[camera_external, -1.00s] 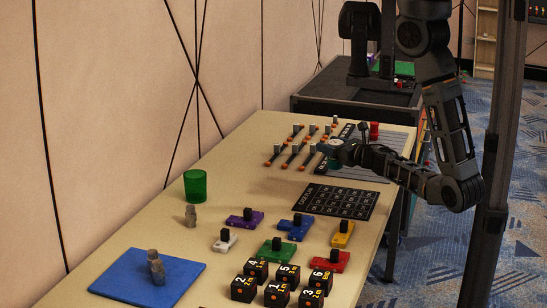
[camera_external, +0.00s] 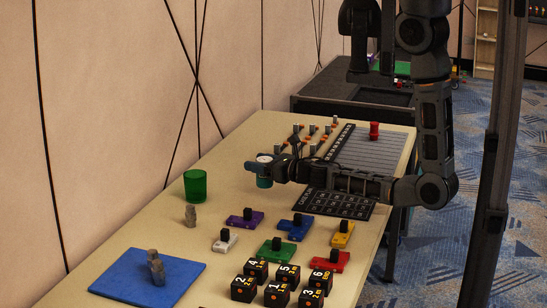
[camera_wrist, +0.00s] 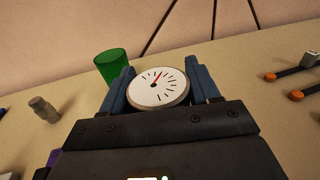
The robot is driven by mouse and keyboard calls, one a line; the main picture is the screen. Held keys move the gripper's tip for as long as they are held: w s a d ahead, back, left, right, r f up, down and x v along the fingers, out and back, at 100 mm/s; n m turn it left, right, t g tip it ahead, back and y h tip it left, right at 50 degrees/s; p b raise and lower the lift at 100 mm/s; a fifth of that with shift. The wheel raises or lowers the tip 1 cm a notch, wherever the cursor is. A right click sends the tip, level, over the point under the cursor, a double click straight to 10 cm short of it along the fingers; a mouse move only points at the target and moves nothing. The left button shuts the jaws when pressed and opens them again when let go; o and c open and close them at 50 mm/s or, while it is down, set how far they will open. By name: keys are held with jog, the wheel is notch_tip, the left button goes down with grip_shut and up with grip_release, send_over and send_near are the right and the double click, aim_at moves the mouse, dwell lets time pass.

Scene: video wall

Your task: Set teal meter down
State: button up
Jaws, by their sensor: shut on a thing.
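The teal meter (camera_external: 264,180) is a short round body with a white dial on top. My gripper (camera_external: 262,170) is shut on it, over the table between the green cup and the black grid board. In the wrist view the meter's white dial (camera_wrist: 157,88), with a red needle, faces the camera between the two blue-grey fingers (camera_wrist: 160,90). The teal side is mostly hidden there. I cannot tell for sure whether its underside touches the table.
A green cup (camera_external: 195,186) and a grey stone-like piece (camera_external: 191,215) stand to the left. Coloured blocks with black knobs, such as the purple one (camera_external: 245,219), lie nearer the front. Orange-tipped levers (camera_wrist: 297,96) are to the right. Bare table (camera_external: 230,165) lies around the meter.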

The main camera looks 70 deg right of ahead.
jog(key=s+d+r+m+g+h+p, duration=0.1)
jog(key=s+d+m+g+h, duration=0.2)
jog(key=d, duration=0.8)
jog(key=s+d+r+m+g+h+p, duration=0.15)
jog(key=s+d+m+h, duration=0.35)
jog(key=d, duration=0.6)
jog(key=s+d+m+g+h+p, duration=0.1)
jog(key=s+d+g+h, duration=0.3)
jog(key=d, duration=0.7)
jog(key=s+d+r+m+g, duration=0.1)
jog(key=s+d+m+g, duration=0.2)
jog(key=s+d, duration=0.7)
jog(key=shift+h, duration=0.3)
jog(key=f+b, duration=0.2)
jog(key=s+f+b, duration=0.1)
jog(key=f+b, duration=0.1)
jog(key=f, duration=0.1)
jog(key=a+f+b, duration=0.1)
jog(key=f+b, duration=0.1)
jog(key=shift+s+f+b, duration=0.15)
jog(key=shift+s+b, duration=0.15)
jog(key=shift+f, duration=0.1)
jog(key=shift+f, duration=0.15)
jog(key=o, duration=1.2)
jog(key=shift+c, duration=0.2)
